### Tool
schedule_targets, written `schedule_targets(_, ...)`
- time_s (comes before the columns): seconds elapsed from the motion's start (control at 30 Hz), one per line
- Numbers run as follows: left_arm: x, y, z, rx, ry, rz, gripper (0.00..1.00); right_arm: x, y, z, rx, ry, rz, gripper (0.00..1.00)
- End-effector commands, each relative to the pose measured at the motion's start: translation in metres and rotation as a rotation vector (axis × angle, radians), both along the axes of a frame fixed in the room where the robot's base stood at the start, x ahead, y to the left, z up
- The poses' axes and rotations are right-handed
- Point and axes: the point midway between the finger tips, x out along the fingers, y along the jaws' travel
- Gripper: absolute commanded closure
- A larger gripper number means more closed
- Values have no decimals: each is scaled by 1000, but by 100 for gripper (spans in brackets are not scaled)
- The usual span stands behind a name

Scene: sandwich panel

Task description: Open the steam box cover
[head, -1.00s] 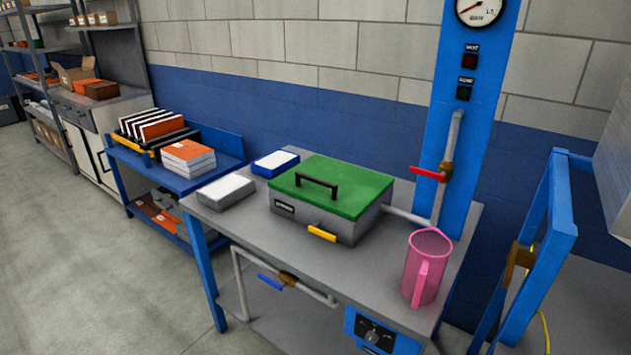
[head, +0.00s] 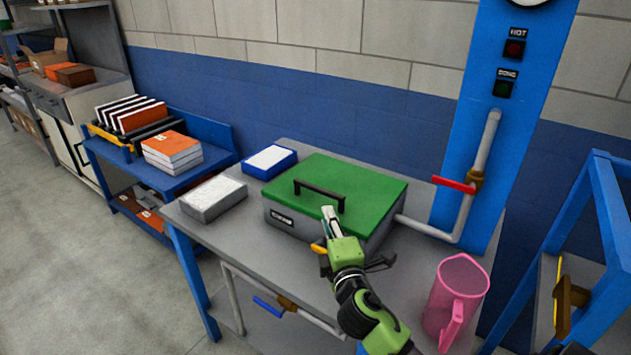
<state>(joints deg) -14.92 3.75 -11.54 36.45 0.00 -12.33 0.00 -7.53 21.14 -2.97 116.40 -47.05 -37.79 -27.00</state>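The steam box (head: 286,223) is a grey box on the grey table, with its green cover (head: 355,189) lying flat and closed on top. A black bar handle (head: 319,191) stands on the cover. A yellow lever on the box front (head: 318,248) is mostly hidden behind my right gripper. My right gripper (head: 331,218) comes in from the lower right and reaches over the front edge of the box, just below and right of the black handle in the picture. A gap seems to separate it from the handle; whether its fingers are apart is unclear. My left gripper is out of view.
A pink jug (head: 456,299) stands at the table's right. A grey-white block (head: 212,198) and a blue-white box (head: 270,162) lie left of the steam box. A pipe with a red valve handle (head: 453,184) runs from the box to the blue panel (head: 508,130). A blue frame (head: 610,215) stands right.

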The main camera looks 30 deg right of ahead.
Motion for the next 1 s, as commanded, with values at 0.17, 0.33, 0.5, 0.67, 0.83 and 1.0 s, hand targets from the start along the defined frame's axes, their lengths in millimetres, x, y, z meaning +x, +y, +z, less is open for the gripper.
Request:
schedule_targets(0.17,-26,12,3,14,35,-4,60,26,-11,2,1,-1,-1,83)
schedule_targets(0.33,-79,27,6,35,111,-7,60,61,-26,2,3,-1,-2,83)
schedule_targets(0.5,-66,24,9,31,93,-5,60,92,-38,0,4,-1,-1,83)
schedule_targets(0.67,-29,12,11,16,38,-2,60,111,-46,-1,4,0,-1,83)
schedule_targets(0.83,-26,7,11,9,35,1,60,120,-50,-2,5,0,0,83)
schedule_targets(1.0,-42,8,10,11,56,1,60,122,-50,-2,6,1,0,83)
